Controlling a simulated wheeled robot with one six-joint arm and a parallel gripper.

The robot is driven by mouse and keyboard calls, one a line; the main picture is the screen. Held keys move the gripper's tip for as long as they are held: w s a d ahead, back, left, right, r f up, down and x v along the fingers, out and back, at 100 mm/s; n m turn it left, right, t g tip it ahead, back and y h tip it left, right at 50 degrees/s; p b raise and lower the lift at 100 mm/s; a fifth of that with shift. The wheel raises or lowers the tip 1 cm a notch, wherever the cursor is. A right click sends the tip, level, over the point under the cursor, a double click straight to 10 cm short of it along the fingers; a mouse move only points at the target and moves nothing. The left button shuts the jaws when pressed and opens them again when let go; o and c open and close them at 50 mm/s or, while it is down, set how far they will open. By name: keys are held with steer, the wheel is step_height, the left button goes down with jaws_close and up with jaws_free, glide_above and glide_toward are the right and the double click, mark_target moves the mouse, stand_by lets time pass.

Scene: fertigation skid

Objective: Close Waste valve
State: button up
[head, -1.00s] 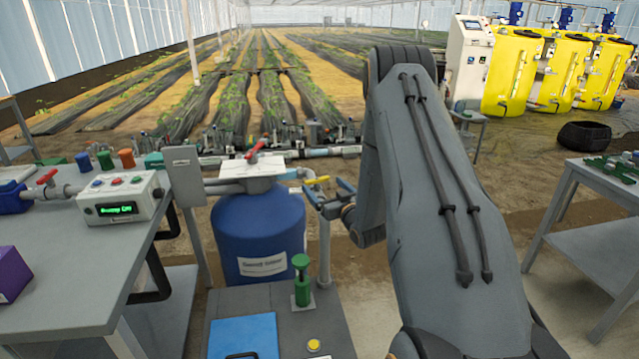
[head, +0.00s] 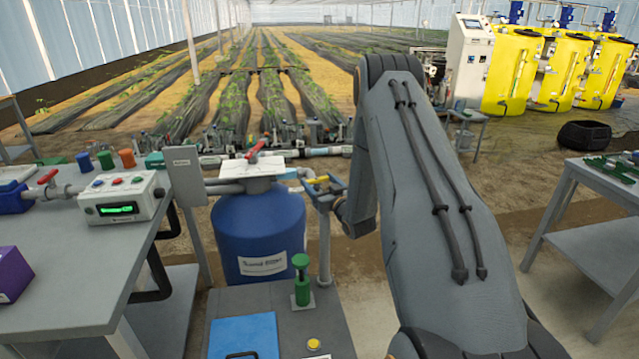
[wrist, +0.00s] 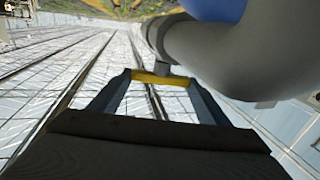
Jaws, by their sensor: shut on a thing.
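The valve with a yellow handle (head: 318,180) sits on the grey pipe at the right of the blue tank (head: 258,222); I take it for the Waste valve, though no label on it is readable. My gripper (head: 326,188) is at this handle. In the wrist view the yellow handle (wrist: 158,78) lies crosswise between the fingertips of my gripper (wrist: 160,82), which is shut on it. The grey pipe elbow (wrist: 215,50) is just beyond the fingers. The valve body is partly hidden by my gripper.
A red-handled valve (head: 257,149) stands on top of the tank. A green plunger (head: 301,280) stands on the low grey stand in front. A bench with a control box (head: 122,197) is at left, and another table (head: 600,190) is at right.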

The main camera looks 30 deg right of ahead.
steer(key=shift+w+a+m+h+b, duration=0.1)
steer(key=shift+a+m+h+b, duration=0.1)
steer(key=shift+m+h, duration=0.45)
steer(key=shift+a+m+h+b, duration=0.15)
steer(key=shift+m+h, duration=0.2)
steer(key=shift+h, duration=0.5)
steer(key=shift+m+g+h+b, duration=0.35)
steer(key=shift+m+h, duration=0.35)
steer(key=shift+h, duration=0.4)
steer(key=shift+d, duration=0.1)
steer(key=o, duration=1.1)
steer(key=shift+c, duration=0.2)
steer(key=shift+b+v, duration=0.35)
steer(key=shift+v, duration=3.65)
steer(key=shift+r, duration=0.1)
